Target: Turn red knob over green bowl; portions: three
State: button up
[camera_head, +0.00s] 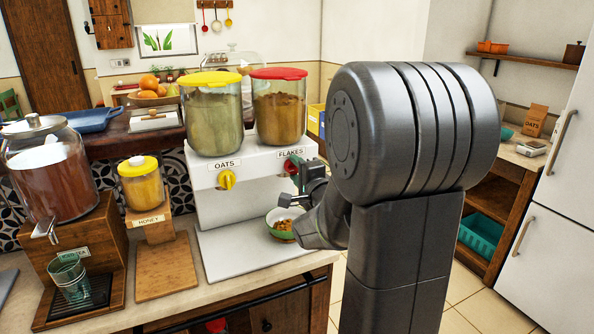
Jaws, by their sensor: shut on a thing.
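The red knob (291,164) sits under the FLAKES label on the right side of the white double dispenser. My gripper (299,174) is at the knob and shut on it; my own arm hides much of the gripper. The green bowl (273,234) stands on the dispenser's base below the knob. It has a pale inside with some brown flakes in it, and my arm covers its right part. Above the knob, a clear container with a red lid (278,73) holds brown flakes.
Left of it, a yellow-lidded container (212,110) of oats stands above a yellow knob (227,179). A honey dispenser (140,184) and an iced tea dispenser (50,175) with a glass (70,280) stand further left. The dispenser's front base (228,256) is clear.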

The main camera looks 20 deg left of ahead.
dwell(0.4)
jog(key=o, duration=1)
jog(key=v, duration=1.4)
jog(key=shift+b, duration=0.35)
jog(key=shift+a, duration=0.1)
jog(key=x, duration=1.4)
jog(key=shift+p, duration=0.35)
jog(key=shift+d, duration=0.25)
